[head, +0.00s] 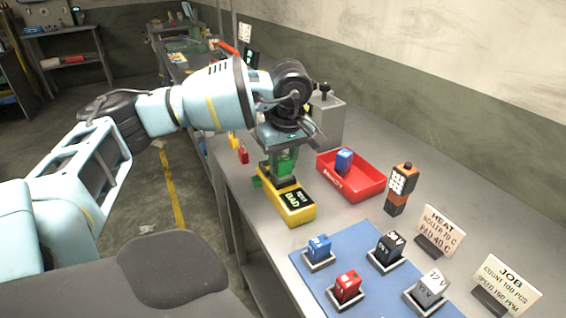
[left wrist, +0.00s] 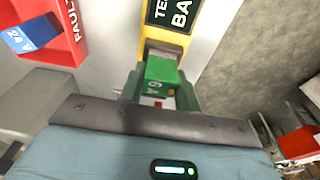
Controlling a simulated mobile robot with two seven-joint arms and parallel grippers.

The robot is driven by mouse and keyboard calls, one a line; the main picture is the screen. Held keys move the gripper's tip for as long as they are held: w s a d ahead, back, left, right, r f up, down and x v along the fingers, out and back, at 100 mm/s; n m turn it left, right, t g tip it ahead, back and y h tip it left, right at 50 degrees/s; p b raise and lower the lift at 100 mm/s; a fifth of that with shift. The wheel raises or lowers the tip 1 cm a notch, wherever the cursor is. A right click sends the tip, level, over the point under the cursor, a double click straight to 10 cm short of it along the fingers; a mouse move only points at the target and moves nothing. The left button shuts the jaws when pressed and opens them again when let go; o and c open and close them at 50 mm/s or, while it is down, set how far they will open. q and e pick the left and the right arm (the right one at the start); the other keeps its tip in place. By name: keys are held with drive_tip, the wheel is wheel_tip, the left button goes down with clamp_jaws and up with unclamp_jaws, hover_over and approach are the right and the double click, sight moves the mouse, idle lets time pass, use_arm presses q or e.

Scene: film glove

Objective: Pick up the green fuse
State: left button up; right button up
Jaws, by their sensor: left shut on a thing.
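The green fuse (left wrist: 160,74) sits between the two green fingers of my left gripper (left wrist: 165,92), which is shut on it. In the head view my left gripper (head: 283,163) points down at the back end of a yellow tester (head: 298,216), and the fuse is hard to tell from the green fingers there. The tester's dark screen reads BAD. The fuse is at or just above the tester's grey socket (left wrist: 165,50); I cannot tell whether it touches. My right gripper is not in view.
A red FAULTY bin (head: 372,190) holding a blue fuse (head: 344,160) stands right of the tester. An orange and black device (head: 401,188) stands beyond. A blue mat (head: 345,240) in front bears several fuses in holders. Two signs (head: 441,228) stand at right.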

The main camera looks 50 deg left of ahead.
use_arm(q)
wheel_tip(320, 180, up, 3)
drive_tip(key=shift+f, duration=0.2)
drive_tip(key=s+d+r+b, duration=0.1)
drive_tip(key=s+d, duration=0.7)
drive_tip(key=s, duration=0.5)
drive_tip(key=shift+s+d+r, duration=0.15)
drive_tip(key=shift+s, duration=0.2)
